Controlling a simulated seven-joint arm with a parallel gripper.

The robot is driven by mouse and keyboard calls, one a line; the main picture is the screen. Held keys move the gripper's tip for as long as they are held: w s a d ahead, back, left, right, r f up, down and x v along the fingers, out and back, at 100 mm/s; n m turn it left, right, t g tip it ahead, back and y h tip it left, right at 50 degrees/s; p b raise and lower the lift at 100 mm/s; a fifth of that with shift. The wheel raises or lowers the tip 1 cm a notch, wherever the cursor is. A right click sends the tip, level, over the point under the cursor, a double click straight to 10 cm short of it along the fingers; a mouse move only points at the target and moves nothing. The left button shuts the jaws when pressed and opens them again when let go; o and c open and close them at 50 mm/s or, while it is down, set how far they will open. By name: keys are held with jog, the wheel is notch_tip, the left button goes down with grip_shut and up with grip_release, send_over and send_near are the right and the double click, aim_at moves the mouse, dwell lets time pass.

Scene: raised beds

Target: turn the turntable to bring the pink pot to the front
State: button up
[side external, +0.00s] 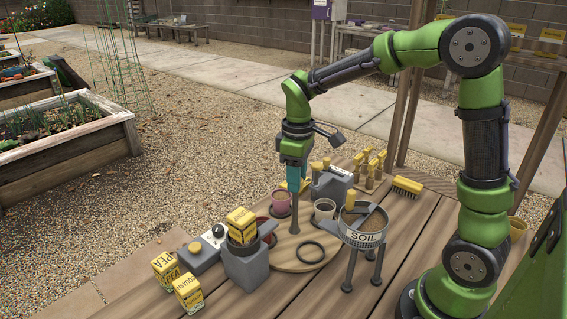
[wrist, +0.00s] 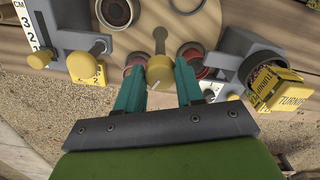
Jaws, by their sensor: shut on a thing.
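The turntable (side external: 292,262) is a round wooden disc on the plank table; its surface also shows in the wrist view (wrist: 150,18). My gripper (side external: 293,188) points down over it, above a grey post. In the wrist view my teal fingers (wrist: 160,88) are shut on a yellow knob (wrist: 160,70). The pink pot (side external: 281,204) stands on the far-left side of the disc in the side view, just left of the post. In the wrist view it is mostly hidden behind my left finger. A red pot (wrist: 190,54) is partly behind my right finger, and a white pot (side external: 325,207) stands to the right.
A grey holder (side external: 246,268) with a yellow seed packet stands close at the disc's left. A grey box with yellow knobs (side external: 330,186) stands behind. A SOIL sieve on legs (side external: 363,238) stands at right. An empty black ring (side external: 310,252) lies on the disc's near side.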

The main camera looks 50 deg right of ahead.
jog(key=n, duration=0.4)
jog(key=shift+r+n, duration=0.1)
jog(key=shift+n, duration=0.2)
dwell(0.3)
jog(key=o, duration=1)
jog(key=shift+o, duration=0.2)
notch_tip(320, 180, up, 17)
jog(key=shift+f, duration=0.2)
notch_tip(320, 180, down, 17)
jog(key=shift+r, duration=0.1)
dwell(0.5)
